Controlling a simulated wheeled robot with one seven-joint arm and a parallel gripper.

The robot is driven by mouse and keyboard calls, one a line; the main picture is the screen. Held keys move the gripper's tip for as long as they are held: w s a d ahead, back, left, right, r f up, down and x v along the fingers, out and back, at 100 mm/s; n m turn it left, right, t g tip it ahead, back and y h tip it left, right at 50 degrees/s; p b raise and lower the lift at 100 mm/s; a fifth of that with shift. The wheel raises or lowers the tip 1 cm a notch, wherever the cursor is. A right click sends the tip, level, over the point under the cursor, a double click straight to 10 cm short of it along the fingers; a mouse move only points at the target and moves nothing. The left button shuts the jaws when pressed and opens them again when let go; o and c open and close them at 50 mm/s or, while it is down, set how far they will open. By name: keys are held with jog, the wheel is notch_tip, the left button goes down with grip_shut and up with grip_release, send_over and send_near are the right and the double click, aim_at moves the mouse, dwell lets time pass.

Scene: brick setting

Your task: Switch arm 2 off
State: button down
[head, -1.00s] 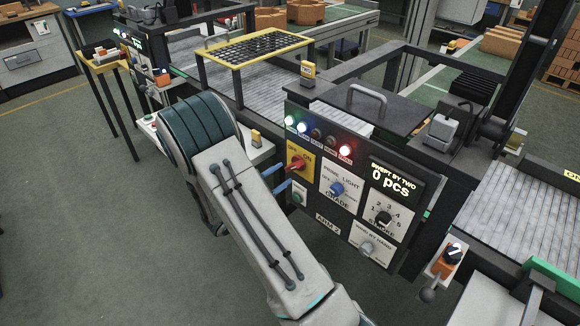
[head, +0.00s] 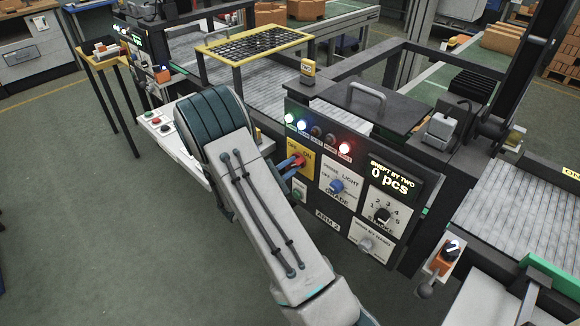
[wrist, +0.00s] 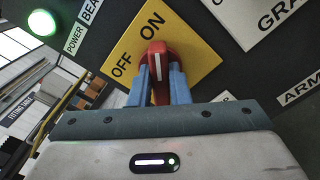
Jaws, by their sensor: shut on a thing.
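The ARM 2 panel (head: 318,208) faces me, with its label near the bottom. Its red rotary switch (head: 298,159) sits on a yellow OFF/ON plate (head: 308,171). In the wrist view the switch (wrist: 158,58) has a white line along it, and the plate (wrist: 193,50) appears tilted, with OFF to the left and ON above. I cannot tell surely which word the switch points to. My gripper (head: 290,164) is at the switch, its blue fingers (wrist: 159,82) shut on either side of the red handle. The arm hides part of the plate's left side in the head view.
A lit green power lamp (wrist: 41,22) and a red lamp (head: 345,149) are on the panel. Below are a blue grade knob (head: 337,186), a black stroke knob (head: 383,216) and a grey knob (head: 366,245). A white button box (head: 160,125) stands left of my arm.

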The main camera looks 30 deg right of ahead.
jog(key=n, duration=0.4)
jog(key=shift+r+n+p, duration=0.1)
jog(key=shift+n+p, duration=0.2)
jog(key=n+p, duration=0.1)
jog(key=n, duration=0.3)
jog(key=shift+w+a+r+n+p, duration=0.1)
jog(key=shift+n+p, duration=0.2)
jog(key=shift+p, duration=0.1)
jog(key=shift+w+n+p, duration=0.15)
jog(key=shift+n+p, duration=2)
jog(key=shift+n, duration=2.25)
jog(key=c, duration=1.4)
grip_release()
jog(key=shift+o, duration=0.2)
jog(key=shift+f, duration=0.2)
